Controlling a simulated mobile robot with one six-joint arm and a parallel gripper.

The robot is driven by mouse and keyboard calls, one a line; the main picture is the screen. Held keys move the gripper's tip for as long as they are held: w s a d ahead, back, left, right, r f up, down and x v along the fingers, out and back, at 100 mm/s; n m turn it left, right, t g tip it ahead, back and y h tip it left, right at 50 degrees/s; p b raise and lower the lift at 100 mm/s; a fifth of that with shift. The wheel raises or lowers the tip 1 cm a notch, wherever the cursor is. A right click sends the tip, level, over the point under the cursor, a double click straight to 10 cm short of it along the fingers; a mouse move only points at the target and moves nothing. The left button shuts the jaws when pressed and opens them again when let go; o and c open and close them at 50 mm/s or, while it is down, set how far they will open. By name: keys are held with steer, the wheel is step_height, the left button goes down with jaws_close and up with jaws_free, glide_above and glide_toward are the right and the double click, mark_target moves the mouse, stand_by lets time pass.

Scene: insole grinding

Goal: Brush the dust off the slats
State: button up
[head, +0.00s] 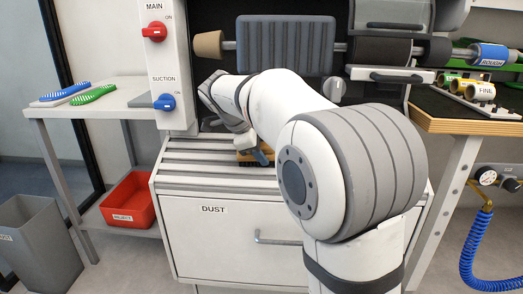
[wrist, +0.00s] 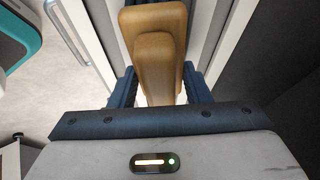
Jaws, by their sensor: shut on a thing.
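My gripper (wrist: 158,92) is shut on a wooden brush (wrist: 158,52), with one blue finger on each side of it in the wrist view. In the head view the brush (head: 247,158) shows partly as a tan block with dark bristles, low over the slats (head: 200,158). I cannot tell whether the bristles touch the slats. My arm hides part of the slats on the right. The slats form the grey top of the white cabinet marked DUST (head: 215,225). Dust on the slats is too small to make out.
A grinding machine with a grey guard (head: 284,45) and rollers stands behind the slats. A panel with a red MAIN switch (head: 154,31) and a blue SUCTION switch (head: 164,102) rises at left. A side table (head: 95,106) holds insoles. A red bin (head: 131,200) sits below.

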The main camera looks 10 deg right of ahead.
steer(key=shift+w+a+r, duration=0.1)
steer(key=shift+w+a, duration=0.15)
steer(key=shift+a, duration=0.55)
steer(key=shift+w+a, duration=0.25)
steer(key=shift+a, duration=0.55)
steer(key=shift+w+a+f+p, duration=0.1)
steer(key=shift+w+a+p, duration=0.2)
steer(key=shift+a, duration=0.75)
steer(key=shift+w+a+f+p, duration=0.15)
steer(key=shift+w+a, duration=0.25)
steer(key=shift+a, duration=0.6)
steer(key=shift+w+a+r+p, duration=0.1)
steer(key=shift+w+a+p, duration=0.2)
steer(key=shift+a, duration=0.75)
steer(key=shift+s+d+b, duration=0.55)
steer(key=shift+d+b, duration=0.3)
steer(key=shift+d, duration=0.85)
steer(key=shift+s+d+b, duration=0.5)
steer(key=shift+d+b, duration=0.35)
steer(key=shift+d, duration=0.8)
steer(key=shift+s+d+b, duration=0.55)
steer(key=shift+d+b, duration=0.3)
steer(key=shift+d, duration=0.85)
